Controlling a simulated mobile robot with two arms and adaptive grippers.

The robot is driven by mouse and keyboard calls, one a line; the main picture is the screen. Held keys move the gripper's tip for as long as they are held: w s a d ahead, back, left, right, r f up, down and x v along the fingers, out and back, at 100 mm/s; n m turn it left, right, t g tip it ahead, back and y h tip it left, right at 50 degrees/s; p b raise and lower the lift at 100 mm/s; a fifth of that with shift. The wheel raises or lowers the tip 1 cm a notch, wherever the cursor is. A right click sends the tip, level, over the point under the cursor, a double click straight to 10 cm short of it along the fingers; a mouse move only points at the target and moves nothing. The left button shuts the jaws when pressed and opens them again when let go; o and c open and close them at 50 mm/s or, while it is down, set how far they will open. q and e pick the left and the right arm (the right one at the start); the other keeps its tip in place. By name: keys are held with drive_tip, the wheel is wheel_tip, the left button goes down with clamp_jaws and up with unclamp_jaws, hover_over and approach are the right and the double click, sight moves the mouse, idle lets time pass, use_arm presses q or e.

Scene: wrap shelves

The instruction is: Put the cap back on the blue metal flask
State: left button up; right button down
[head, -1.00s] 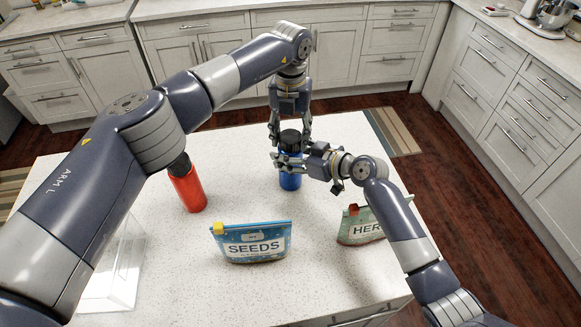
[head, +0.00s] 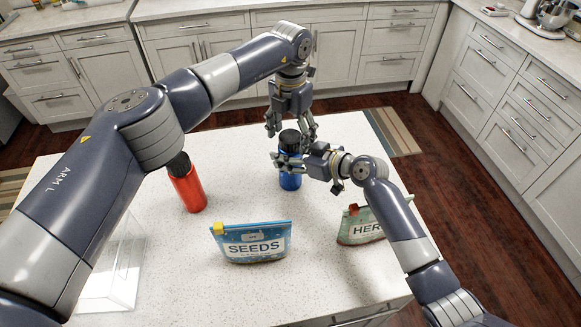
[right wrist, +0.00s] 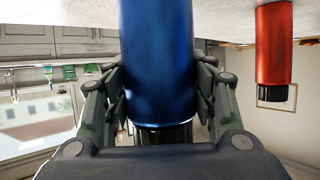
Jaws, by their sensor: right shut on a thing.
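The blue metal flask (head: 290,181) stands upright on the white table. A black cap (head: 289,137) sits on its top. In the right wrist view, which is upside down, the flask (right wrist: 158,60) fills the middle and the dark cap (right wrist: 163,133) shows at its lower end. My right gripper (head: 288,162) is shut around the flask's upper body from the right. My left gripper (head: 292,131) points down over the cap, its fingers spread to either side and apart from it. Whether the cap is fully seated cannot be told.
A red flask with a black cap (head: 187,188) stands to the left. A blue SEEDS pouch (head: 252,243) stands in front, and a green pouch (head: 360,226) is at the right, partly behind my right arm. A clear stand (head: 115,270) is at the left front.

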sight(300, 156)
drive_tip(key=shift+f, duration=0.1)
use_arm(q)
wheel_tip(300, 156, up, 12)
idle(0.5)
use_arm(e)
drive_tip(key=c, duration=0.6)
unclamp_jaws()
drive_tip(key=v, duration=0.7)
drive_tip(key=shift+s+d, duration=0.15)
drive_tip(key=shift+d, duration=0.05)
